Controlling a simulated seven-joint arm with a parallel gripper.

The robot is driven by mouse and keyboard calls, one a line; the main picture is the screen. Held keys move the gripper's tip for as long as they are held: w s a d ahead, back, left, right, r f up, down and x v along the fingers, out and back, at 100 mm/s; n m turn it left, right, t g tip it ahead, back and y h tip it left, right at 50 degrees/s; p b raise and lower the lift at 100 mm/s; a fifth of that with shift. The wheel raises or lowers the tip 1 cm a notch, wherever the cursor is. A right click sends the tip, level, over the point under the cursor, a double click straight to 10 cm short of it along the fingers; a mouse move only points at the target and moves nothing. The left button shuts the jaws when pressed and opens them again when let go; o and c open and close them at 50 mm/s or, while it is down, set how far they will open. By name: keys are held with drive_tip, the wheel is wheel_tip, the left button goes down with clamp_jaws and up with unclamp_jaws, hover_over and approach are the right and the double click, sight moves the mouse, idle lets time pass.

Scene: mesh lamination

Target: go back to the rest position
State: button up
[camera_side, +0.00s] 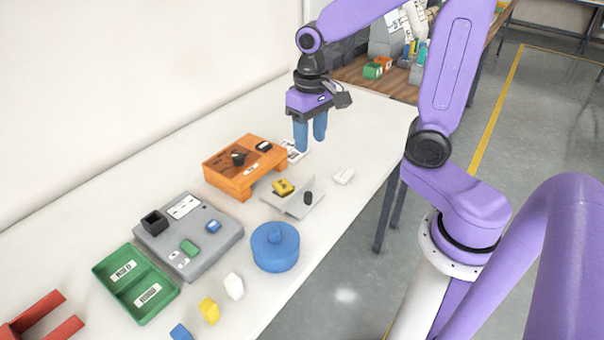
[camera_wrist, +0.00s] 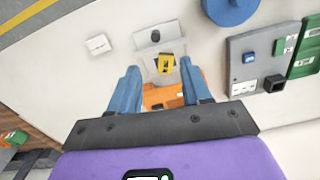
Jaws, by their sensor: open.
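My gripper (camera_side: 310,133) has two blue fingers pointing down.
A blue round lidded pot (camera_side: 275,250), a grey panel (camera_side: 185,262) and a green two-part tray (camera_side: 122,300) stand nearer. White (camera_side: 234,287) and yellow (camera_side: 209,310) blocks lie near the front. A white piece (camera_side: 344,176) lies near the right edge. Table around my gripper is mostly clear.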

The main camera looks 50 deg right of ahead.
drive_tip(key=s+a+n, duration=0.2)
drive_tip(key=s+n, duration=0.5)
drive_tip(key=s, duration=0.2)
drive_tip(key=s+a+n, duration=0.3)
drive_tip(key=s+n, duration=0.4)
drive_tip(key=s, duration=0.2)
drive_tip(key=shift+s+f, duration=0.2)
